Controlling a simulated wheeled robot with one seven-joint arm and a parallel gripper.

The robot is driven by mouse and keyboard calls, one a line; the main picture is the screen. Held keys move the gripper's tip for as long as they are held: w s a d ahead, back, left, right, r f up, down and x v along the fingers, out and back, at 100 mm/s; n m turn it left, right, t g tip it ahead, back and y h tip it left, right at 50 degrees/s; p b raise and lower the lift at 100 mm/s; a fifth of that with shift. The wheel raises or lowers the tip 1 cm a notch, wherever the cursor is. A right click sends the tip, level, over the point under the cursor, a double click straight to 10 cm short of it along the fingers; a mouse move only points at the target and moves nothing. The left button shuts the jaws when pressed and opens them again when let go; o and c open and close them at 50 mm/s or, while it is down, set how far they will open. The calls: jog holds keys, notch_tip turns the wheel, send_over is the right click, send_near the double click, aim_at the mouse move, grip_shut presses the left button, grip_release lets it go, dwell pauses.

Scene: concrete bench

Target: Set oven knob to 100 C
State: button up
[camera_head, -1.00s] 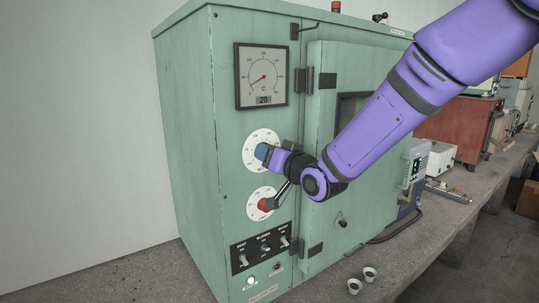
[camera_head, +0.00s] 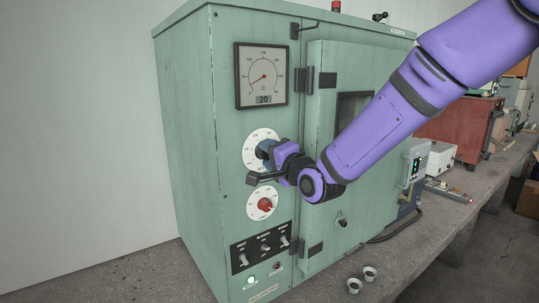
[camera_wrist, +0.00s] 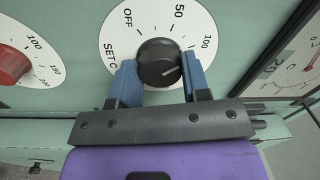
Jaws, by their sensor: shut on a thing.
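The oven (camera_head: 185,130) is a green cabinet with two round white dials on its front. The upper dial (camera_head: 250,143) also shows in the wrist view (camera_wrist: 120,38), marked OFF, 50 and 100, with partly hidden SET C lettering. Its black knob (camera_wrist: 158,60) sits between the blue fingertips of my gripper (camera_wrist: 160,78). My gripper (camera_head: 266,153) is shut on this knob and hides most of it in the head view. A pale pointer line on the knob points to the right, slightly upward; its exact reading is unclear.
A red knob (camera_head: 265,204) on a lower white dial sits just below my gripper. Toggle switches (camera_head: 264,247) are under it. The square gauge (camera_head: 262,76) above shows 20. The oven door (camera_head: 345,220) is closed. Two small cups (camera_head: 362,280) stand on the bench.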

jog(key=shift+m, duration=1.3)
jog(key=o, duration=0.9)
jog(key=shift+s, duration=0.1)
jog(key=v, duration=1)
jog(key=shift+s+d, duration=0.2)
jog(key=shift+s, duration=0.05)
